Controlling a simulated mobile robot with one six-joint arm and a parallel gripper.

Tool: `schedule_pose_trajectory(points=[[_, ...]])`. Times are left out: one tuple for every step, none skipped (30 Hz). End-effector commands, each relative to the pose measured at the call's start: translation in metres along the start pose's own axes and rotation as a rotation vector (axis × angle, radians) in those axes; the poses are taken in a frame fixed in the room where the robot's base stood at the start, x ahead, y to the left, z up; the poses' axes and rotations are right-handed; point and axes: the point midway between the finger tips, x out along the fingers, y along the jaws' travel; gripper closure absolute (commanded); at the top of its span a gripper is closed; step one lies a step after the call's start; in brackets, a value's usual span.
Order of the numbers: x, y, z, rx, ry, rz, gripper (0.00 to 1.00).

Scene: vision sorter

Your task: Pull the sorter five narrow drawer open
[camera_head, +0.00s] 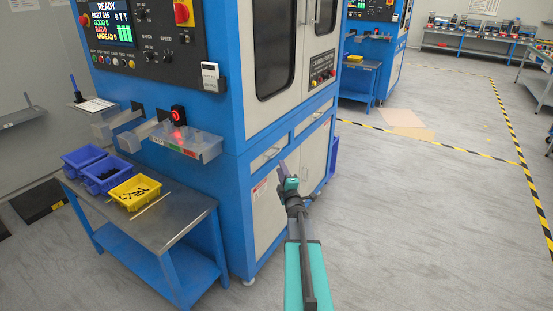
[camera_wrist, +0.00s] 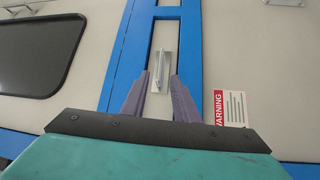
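The blue and beige sorter cabinet (camera_head: 222,175) has two narrow drawers in a band between its upper and lower doors. The nearer narrow drawer (camera_head: 268,156) is flush with the frame and looks shut. Its silver bar handle (camera_wrist: 164,62) shows in the wrist view, ahead of my fingertips and roughly between them. My gripper (camera_wrist: 160,78) has its two purple fingers spread with nothing held between them. In the head view, my gripper (camera_head: 286,171) points at the cabinet side, just right of that drawer. Contact with the handle does not show.
A metal side table (camera_head: 165,222) with blue and yellow bins stands left of the cabinet. A clear tray (camera_head: 198,147) sticks out from the cabinet front. A warning label (camera_wrist: 231,107) is on the lower door. The grey floor (camera_head: 420,220) to the right is clear.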

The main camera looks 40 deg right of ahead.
Motion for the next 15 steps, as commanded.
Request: schedule_pose_trajectory(points=[[0.007,0.000,0.000,0.000,0.000,0.000,0.73],[0.009,0.000,0.000,0.000,0.000,0.000,0.73],[0.013,0.000,0.000,0.000,0.000,0.000,0.73],[0.015,0.000,0.000,0.000,0.001,0.000,0.73],[0.018,0.000,0.000,0.000,0.001,0.000,0.73],[0.022,0.000,0.000,0.000,0.001,0.000,0.73],[0.024,0.000,0.000,-0.001,0.000,-0.001,0.73],[0.027,0.000,0.000,-0.001,0.000,-0.001,0.73],[0.030,0.000,0.000,-0.001,0.000,-0.001,0.73],[0.033,0.000,0.000,-0.001,0.000,-0.001,0.73],[0.035,0.000,0.000,-0.001,0.000,-0.001,0.73],[0.039,-0.001,0.000,-0.001,0.000,-0.001,0.73],[0.041,-0.001,0.000,-0.001,0.000,-0.001,0.73],[0.044,-0.001,0.000,-0.001,0.000,-0.001,0.73],[0.048,0.000,0.000,-0.001,0.000,-0.001,0.73]])
